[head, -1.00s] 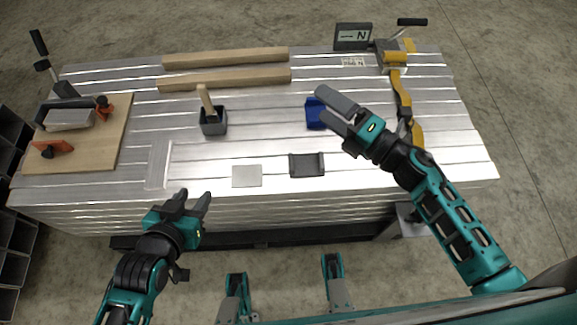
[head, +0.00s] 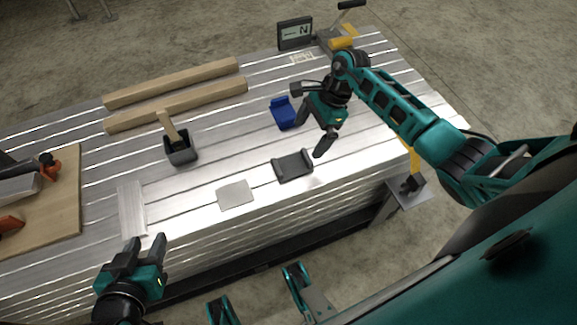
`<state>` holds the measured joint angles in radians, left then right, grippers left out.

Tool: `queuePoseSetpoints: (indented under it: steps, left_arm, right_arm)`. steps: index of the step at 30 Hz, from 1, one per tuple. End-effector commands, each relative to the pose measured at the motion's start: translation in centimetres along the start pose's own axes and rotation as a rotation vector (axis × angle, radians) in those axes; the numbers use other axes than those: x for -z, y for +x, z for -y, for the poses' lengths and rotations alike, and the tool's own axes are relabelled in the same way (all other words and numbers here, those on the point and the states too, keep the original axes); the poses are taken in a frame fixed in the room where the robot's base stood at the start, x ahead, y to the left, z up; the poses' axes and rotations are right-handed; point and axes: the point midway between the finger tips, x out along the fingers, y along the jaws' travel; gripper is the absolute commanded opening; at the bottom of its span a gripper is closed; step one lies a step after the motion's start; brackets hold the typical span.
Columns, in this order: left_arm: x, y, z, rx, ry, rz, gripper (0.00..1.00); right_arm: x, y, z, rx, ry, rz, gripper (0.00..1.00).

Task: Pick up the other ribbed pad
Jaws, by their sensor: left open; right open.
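A dark grey pad with raised ends (head: 292,167) lies flat near the bench's front edge. A blue pad of similar shape (head: 283,113) lies further back; I cannot make out ribs on either. My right gripper (head: 313,130) is open and empty, pointing down, just right of the blue pad and above and behind the dark grey pad. One of its fingers is close beside the blue pad; I cannot tell if they touch. My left gripper (head: 143,250) is open and empty in front of the bench's front edge.
A thin light grey square plate (head: 235,194) lies left of the dark grey pad. A dark cup with a wooden-handled tool (head: 181,150), two wooden bars (head: 178,103) and a wooden board (head: 62,210) with clamps are on the ridged metal bench. A sign (head: 295,33) stands at the back.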

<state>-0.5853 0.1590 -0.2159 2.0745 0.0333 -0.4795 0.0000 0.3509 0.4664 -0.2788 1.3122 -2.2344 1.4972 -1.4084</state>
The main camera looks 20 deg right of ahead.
Motion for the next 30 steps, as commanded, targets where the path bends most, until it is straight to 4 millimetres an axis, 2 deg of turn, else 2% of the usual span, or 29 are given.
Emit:
queuePoseSetpoints:
  steps: [1,6,13,21,30]
  left_arm:
    - [-0.4,0.3,-0.1,-0.001,-0.003,0.000,0.43]
    - [-1.1,0.7,-0.2,-0.001,-0.013,0.002,0.43]
    - [-1.8,0.8,-0.3,-0.001,-0.018,0.008,0.43]
    - [-2.9,1.5,-0.3,-0.001,-0.017,0.009,0.43]
    - [-3.1,1.5,-0.1,0.000,-0.008,0.012,0.43]
  right_arm:
    - [-0.1,1.4,-0.1,-0.003,0.002,0.006,1.00]
    - [-0.1,4.2,-0.1,-0.001,0.002,0.006,1.00]
    - [-0.1,5.9,-0.1,0.000,0.003,0.005,1.00]
    - [0.0,9.8,-0.2,0.000,0.004,0.008,1.00]
    - [0.0,10.4,-0.2,0.002,0.001,0.004,1.00]
